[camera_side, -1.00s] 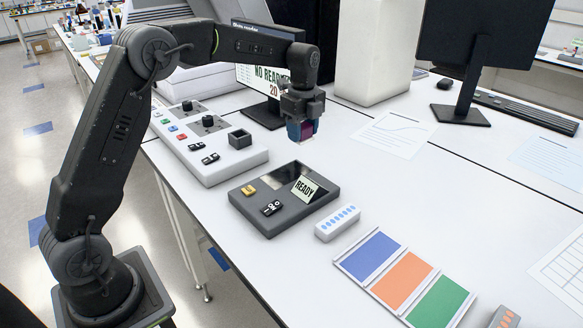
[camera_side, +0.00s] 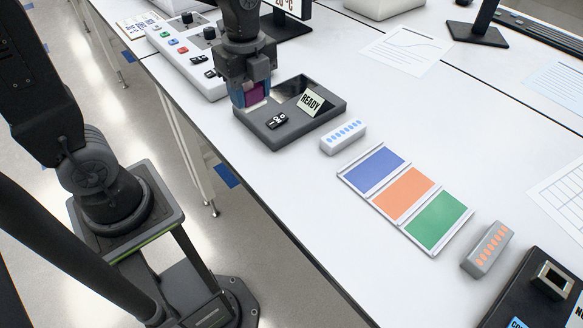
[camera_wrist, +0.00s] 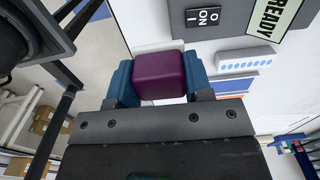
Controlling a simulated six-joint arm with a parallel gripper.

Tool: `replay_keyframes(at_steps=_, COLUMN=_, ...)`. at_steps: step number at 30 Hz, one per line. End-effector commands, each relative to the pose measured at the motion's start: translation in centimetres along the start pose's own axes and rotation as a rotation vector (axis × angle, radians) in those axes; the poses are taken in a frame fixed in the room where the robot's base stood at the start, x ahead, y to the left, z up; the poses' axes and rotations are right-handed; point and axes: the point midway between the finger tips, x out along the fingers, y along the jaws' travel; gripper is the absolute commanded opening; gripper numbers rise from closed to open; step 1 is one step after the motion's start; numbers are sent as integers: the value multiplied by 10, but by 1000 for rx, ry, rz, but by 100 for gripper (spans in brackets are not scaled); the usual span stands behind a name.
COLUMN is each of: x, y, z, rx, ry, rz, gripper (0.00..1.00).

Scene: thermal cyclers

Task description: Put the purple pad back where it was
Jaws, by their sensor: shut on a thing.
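The purple pad (camera_side: 256,93) is a small rounded block between the blue fingers of my gripper (camera_side: 251,95). In the wrist view the pad (camera_wrist: 160,75) sits squarely between both fingers, touching each side. My gripper is shut on it. In the side view it appears over the back-left part of the dark grey box (camera_side: 325,117) that carries a READY sign (camera_side: 311,102) and a black ON/O switch (camera_side: 277,121). I cannot tell how high the pad is above the surface. My gripper hides that part of the box.
A white and blue dotted strip (camera_side: 343,137) lies beside the box. Blue (camera_side: 375,170), orange (camera_side: 404,194) and green (camera_side: 438,220) panels lie in a row, with a grey and orange strip (camera_side: 486,250) beyond. A control panel (camera_side: 205,79) stands behind my gripper.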

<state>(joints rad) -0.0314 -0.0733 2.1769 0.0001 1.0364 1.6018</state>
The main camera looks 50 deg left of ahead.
Motion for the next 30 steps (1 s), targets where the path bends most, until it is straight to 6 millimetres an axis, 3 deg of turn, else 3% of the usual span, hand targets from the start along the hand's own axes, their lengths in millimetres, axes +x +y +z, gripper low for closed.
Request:
replay_keyframes(at_steps=15, x=61, y=-7, z=-100, rx=5, ry=-1, rz=5, gripper=24)
replay_keyframes(at_steps=21, x=70, y=-8, z=-111, rx=1, ry=0, rz=3, gripper=24)
replay_keyframes(at_steps=30, x=107, y=-8, z=-111, rx=0, ry=0, rz=4, gripper=24)
